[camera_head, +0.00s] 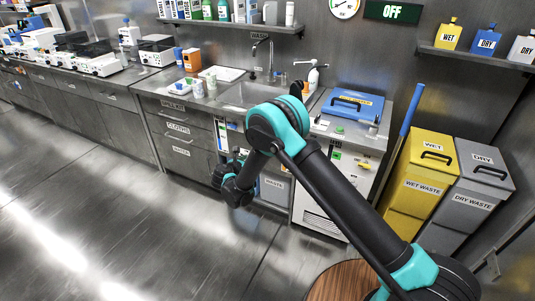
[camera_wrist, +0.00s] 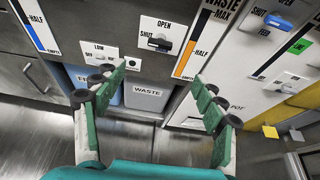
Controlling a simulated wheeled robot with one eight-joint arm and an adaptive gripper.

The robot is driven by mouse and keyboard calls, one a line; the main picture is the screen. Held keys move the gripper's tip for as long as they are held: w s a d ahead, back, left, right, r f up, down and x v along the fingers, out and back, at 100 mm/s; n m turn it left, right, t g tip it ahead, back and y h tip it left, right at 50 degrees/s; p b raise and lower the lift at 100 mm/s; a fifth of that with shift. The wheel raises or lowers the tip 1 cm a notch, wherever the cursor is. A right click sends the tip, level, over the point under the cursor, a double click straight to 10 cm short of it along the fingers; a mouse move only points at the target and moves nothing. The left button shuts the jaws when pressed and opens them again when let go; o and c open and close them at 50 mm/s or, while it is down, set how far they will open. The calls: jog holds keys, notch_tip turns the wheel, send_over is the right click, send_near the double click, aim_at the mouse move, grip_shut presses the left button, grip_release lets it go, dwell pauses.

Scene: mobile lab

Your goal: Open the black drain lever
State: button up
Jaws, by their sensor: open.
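In the wrist view a dark lever (camera_wrist: 160,43) sits on a white plate marked SHUT at its left and OPEN above. It looks black and lies roughly level; its exact pointing is too small to tell. My gripper (camera_wrist: 157,88) is open and empty, its green-sided fingers spread wide below the lever and apart from it. In the head view my arm reaches toward the cabinet front below the sink, and the fingers and lever cannot be made out there.
A LOW/OFF switch plate (camera_wrist: 98,53) is at left. A WASTE bin (camera_wrist: 147,96) stands beneath the panel. In the head view the sink (camera_head: 248,95) is above; open floor lies in front.

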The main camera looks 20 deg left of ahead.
jog(key=x, duration=1.6)
jog(key=shift+w+f, duration=0.2)
jog(key=shift+w, duration=0.05)
jog(key=shift+d, duration=0.1)
jog(key=shift+c, duration=0.2)
jog(key=c, duration=1.1)
jog(key=shift+m, duration=0.3)
jog(key=shift+s+d+f+m+t+y, duration=0.1)
jog(key=shift+d+f+m+t+y, duration=0.25)
jog(key=shift+m+y, duration=1.05)
jog(key=shift+w+d+m+t+y, duration=0.1)
jog(key=shift+m+t+y, duration=0.45)
jog(key=shift+m, duration=1.5)
jog(key=shift+s+d+f+m+t+y, duration=0.1)
jog(key=shift+d+f+m+t+y, duration=0.25)
jog(key=shift+m+y, duration=1.05)
jog(key=shift+r+m+h, duration=0.1)
jog(key=shift+m+h, duration=0.25)
jog(key=shift+m, duration=0.2)
